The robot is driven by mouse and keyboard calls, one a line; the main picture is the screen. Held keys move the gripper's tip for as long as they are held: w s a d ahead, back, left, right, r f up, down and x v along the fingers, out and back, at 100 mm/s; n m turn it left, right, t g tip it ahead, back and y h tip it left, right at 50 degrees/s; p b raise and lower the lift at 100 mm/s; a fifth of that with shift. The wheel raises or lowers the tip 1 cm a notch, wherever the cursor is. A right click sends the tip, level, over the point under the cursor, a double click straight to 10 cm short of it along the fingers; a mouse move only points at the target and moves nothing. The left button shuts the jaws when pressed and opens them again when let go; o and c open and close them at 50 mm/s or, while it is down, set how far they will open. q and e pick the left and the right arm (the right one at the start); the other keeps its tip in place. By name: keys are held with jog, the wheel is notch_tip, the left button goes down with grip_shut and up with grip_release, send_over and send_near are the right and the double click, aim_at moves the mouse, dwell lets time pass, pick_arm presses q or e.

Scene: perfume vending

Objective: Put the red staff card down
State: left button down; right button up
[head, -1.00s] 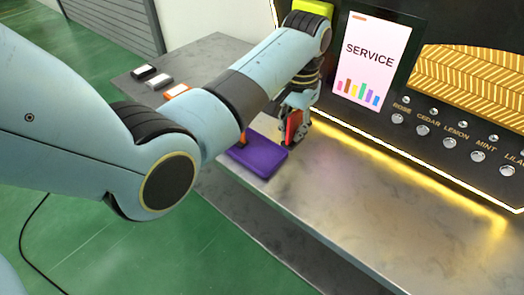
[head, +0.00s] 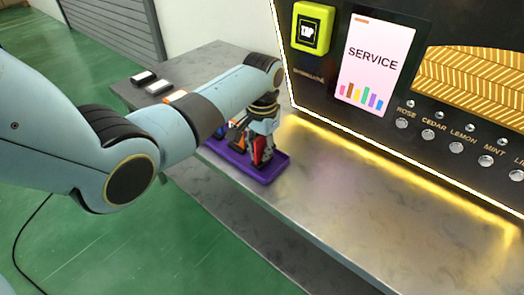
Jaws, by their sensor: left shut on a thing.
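The red staff card (head: 259,153) is a thin red piece, mostly hidden by the fingers. My left gripper (head: 258,158) is shut on it, pointing down over the purple tray (head: 270,174) on the metal counter. I cannot tell whether the card touches the tray. The left end of the tray is partly hidden by my arm and gripper. My right gripper is not in view.
Left of the tray lie a black-and-white card (head: 144,77), a grey-white one (head: 159,88) and an orange one (head: 174,97), partly behind my arm. The black machine has a SERVICE screen (head: 374,63) and a yellow-green reader (head: 312,27). The counter (head: 345,190) is clear on the right.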

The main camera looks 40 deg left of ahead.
pick_arm(q)
jog(key=shift+f, duration=0.1)
jog(key=c, duration=1.9)
grip_release()
jog(key=shift+f, duration=0.1)
jog(key=o, duration=0.5)
jog(key=shift+c, duration=0.2)
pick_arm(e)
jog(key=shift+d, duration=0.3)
pick_arm(q)
notch_tip(320, 180, up, 12)
jog(key=p, duration=0.3)
jog(key=shift+f, duration=0.15)
jog(key=shift+r, duration=0.35)
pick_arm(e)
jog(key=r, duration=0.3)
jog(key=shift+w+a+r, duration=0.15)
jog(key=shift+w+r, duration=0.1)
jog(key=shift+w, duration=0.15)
